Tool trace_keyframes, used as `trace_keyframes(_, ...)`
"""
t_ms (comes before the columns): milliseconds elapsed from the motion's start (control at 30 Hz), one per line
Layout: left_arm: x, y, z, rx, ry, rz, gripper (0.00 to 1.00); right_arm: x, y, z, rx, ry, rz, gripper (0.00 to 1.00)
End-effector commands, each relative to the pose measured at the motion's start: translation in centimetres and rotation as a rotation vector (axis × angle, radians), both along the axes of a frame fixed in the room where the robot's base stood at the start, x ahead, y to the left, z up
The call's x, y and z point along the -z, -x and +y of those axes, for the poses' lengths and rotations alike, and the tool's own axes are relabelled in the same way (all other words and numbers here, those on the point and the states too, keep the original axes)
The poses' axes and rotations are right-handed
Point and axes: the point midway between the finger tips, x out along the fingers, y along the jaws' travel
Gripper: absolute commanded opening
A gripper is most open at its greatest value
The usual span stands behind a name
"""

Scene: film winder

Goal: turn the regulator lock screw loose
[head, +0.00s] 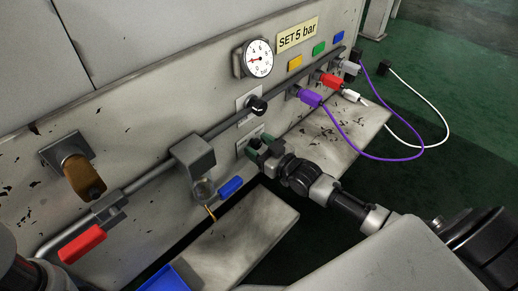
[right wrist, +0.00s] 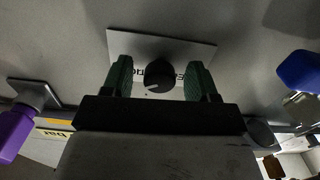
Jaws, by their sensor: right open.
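In the right wrist view a dark round knob (right wrist: 160,75), which looks like the lock screw, sits on a pale plate (right wrist: 143,43) with partly hidden lettering. My right gripper (right wrist: 160,78) is open, with one green finger on each side of the knob; I cannot tell whether they touch it. In the head view my right gripper (head: 263,152) is at the panel, hiding the knob; the plate (head: 250,139) shows just behind it. The black regulator knob (head: 258,106) is above it, clear of the fingers. My left gripper is not in view.
A pressure gauge (head: 258,58) and a "SET 5 bar" sign (head: 297,35) are above. Purple (head: 311,97) and red (head: 328,80) connectors are to the right. A blue handle (head: 230,187) is close at left, a red handle (head: 82,243) farther left. A ledge (head: 240,235) is below.

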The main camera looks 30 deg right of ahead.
Motion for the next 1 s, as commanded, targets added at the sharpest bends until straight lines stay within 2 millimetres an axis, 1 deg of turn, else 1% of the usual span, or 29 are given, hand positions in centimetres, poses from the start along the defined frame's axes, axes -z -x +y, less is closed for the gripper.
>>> trace_keyframes(200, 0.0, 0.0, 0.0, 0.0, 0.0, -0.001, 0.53, 0.0, 0.0, 0.0, 0.0, 0.0, 0.0, 0.59)
trace_keyframes(267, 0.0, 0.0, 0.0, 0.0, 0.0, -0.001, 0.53, 0.0, 0.0, 0.0, 0.0, 0.0, 0.0, 0.51)
trace_keyframes(533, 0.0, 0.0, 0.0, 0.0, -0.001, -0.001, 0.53, 0.0, 0.0, 0.0, 0.0, 0.0, 0.0, 0.1)
trace_keyframes(767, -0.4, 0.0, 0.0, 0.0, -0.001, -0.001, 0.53, -0.1, 0.0, 0.0, 0.0, 0.015, -0.005, 0.1)
trace_keyframes(933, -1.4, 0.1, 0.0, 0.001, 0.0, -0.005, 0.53, -0.3, 0.0, 0.0, 0.0, 0.073, -0.024, 0.1)
trace_keyframes(1000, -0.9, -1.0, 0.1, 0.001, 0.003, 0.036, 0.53, -0.4, 0.0, 0.0, 0.0, 0.111, -0.038, 0.1)
